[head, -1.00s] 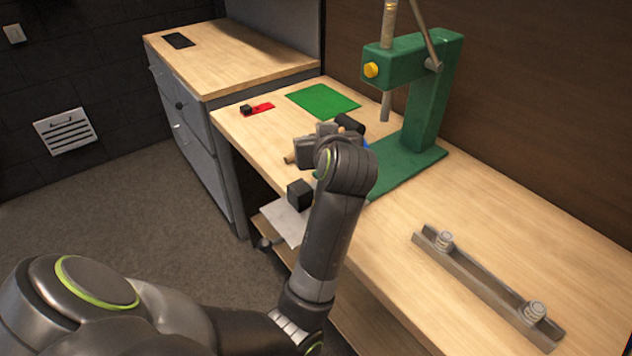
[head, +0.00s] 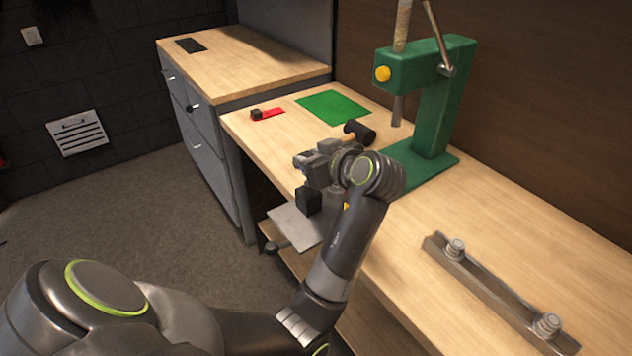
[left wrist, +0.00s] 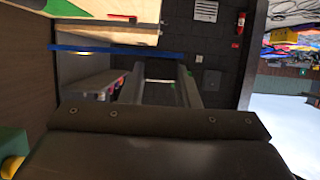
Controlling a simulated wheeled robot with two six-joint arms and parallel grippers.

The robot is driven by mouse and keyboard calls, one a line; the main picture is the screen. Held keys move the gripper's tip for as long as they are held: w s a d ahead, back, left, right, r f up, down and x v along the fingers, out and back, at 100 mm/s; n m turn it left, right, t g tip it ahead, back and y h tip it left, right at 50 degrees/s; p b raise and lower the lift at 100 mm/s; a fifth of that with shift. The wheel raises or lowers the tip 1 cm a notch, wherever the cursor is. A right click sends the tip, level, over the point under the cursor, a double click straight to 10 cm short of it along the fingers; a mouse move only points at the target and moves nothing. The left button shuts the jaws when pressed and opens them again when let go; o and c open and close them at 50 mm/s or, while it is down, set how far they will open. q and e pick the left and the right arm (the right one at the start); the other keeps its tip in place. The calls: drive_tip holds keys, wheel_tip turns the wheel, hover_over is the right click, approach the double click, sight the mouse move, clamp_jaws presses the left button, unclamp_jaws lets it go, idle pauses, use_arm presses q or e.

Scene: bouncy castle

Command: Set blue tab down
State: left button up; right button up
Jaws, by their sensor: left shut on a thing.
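A thin blue strip, which looks like the blue tab (left wrist: 110,51), shows nearly edge-on in the left wrist view, across the ends of the grey fingers. My left gripper (head: 303,162) is shut on it near the front edge of the wooden bench (head: 430,215), left of the green press. In the head view the tab is too small or hidden to make out clearly. I cannot tell whether it touches the bench. A red tab (head: 267,113) with a black knob lies on the bench at the far left. My right gripper is not in view.
A green mat (head: 333,106) lies bare on the bench. A black-headed hammer (head: 360,132) lies close behind my gripper. The green press (head: 436,105) stands to the right. A metal rail with two knobs (head: 490,290) lies at the front right. A wooden-topped cabinet (head: 240,55) adjoins the bench.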

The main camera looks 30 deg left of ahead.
sight(312, 193)
use_arm(q)
drive_tip(key=shift+f, duration=3.05)
drive_tip(key=shift+f, duration=0.15)
drive_tip(key=o, duration=1)
drive_tip(key=shift+c, duration=0.2)
